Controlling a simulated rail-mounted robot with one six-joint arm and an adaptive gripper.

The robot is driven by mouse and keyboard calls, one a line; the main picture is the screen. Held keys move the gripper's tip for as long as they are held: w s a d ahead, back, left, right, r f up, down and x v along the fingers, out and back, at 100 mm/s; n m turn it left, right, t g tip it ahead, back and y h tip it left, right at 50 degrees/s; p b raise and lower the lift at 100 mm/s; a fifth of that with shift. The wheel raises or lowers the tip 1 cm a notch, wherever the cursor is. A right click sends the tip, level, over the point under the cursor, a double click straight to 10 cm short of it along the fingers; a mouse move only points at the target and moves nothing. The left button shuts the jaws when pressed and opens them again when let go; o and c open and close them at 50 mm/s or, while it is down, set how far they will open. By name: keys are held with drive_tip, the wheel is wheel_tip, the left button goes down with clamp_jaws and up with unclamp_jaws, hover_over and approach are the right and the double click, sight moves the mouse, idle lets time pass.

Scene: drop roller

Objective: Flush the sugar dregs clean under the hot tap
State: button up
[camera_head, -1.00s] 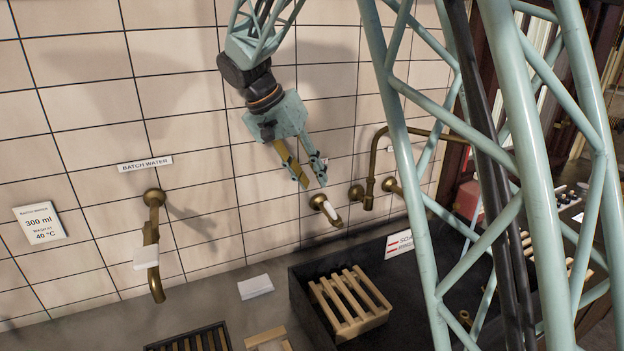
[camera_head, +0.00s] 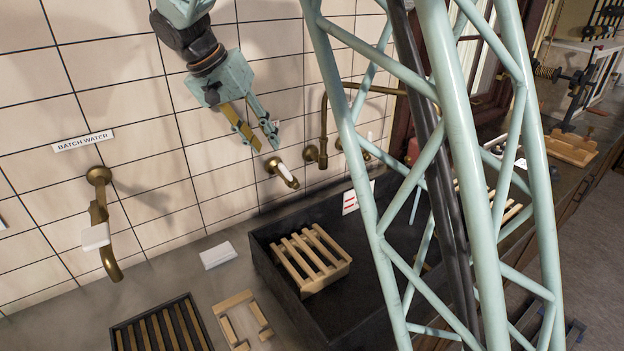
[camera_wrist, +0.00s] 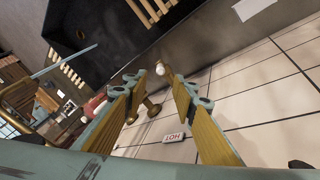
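A short brass tap with a white lever (camera_head: 284,173) sticks out of the tiled wall above the dark sink (camera_head: 372,285). In the wrist view a white lever end (camera_wrist: 160,69) and brass fitting (camera_wrist: 153,107) show between my fingers, near a HOT label (camera_wrist: 174,138) on the tiles. My gripper (camera_head: 266,145) is open and empty, pointing down just above and left of this tap in the head view; its fingers also show in the wrist view (camera_wrist: 160,82). I cannot tell whether it touches the tap. No sugar dregs or vessel holding them can be made out.
A slatted wooden rack (camera_head: 312,258) sits in the sink. A tall bent brass spout (camera_head: 324,128) rises right of the tap. The batch water tap (camera_head: 100,215) is at left. A dark slatted tray (camera_head: 163,327) and wooden frame (camera_head: 240,318) lie on the counter. My lattice structure blocks the right.

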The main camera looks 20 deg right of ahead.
sight(285, 171)
drive_tip(key=w+d+r+m+g+y+p, duration=0.2)
drive_tip(key=d+m+y+p, duration=0.3)
drive_tip(key=m+p, duration=0.2)
drive_tip(key=shift+w+d, duration=0.2)
drive_tip(key=shift+w, duration=0.1)
drive_tip(key=shift+f, duration=0.25)
idle(0.3)
drive_tip(key=shift+s+d+f, duration=0.1)
drive_tip(key=shift+s+f, duration=0.05)
drive_tip(key=shift+f, duration=2.1)
drive_tip(key=shift+s+d+f, duration=0.1)
drive_tip(key=shift+s+f, duration=0.1)
drive_tip(key=shift+f, duration=2)
drive_tip(key=shift+s+f, duration=0.15)
drive_tip(key=shift+f, duration=2.1)
clamp_jaws()
